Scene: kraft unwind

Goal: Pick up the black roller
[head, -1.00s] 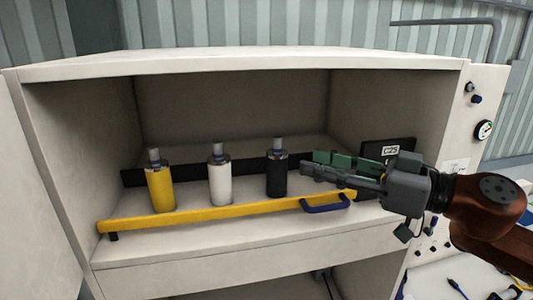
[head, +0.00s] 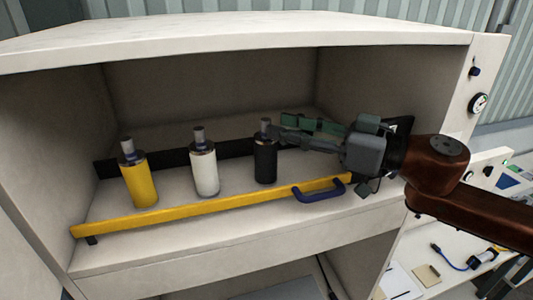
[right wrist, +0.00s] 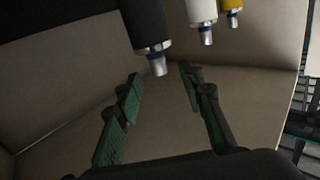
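The black roller (head: 265,160) stands upright in the cabinet, the rightmost of three rollers, with a metal pin on top. My right gripper (head: 292,130) reaches in from the right, its fingertips beside the roller's top. In the right wrist view the black roller (right wrist: 147,25) lies just beyond the fingertips of my gripper (right wrist: 160,75), with its pin near the gap between them. The fingers are apart and nothing is between them. My left gripper is not in view.
A white roller (head: 205,172) and a yellow roller (head: 139,184) stand to the left. A yellow bar (head: 200,212) with a blue handle (head: 319,192) runs along the shelf front. The cabinet's top panel (head: 230,35) is above.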

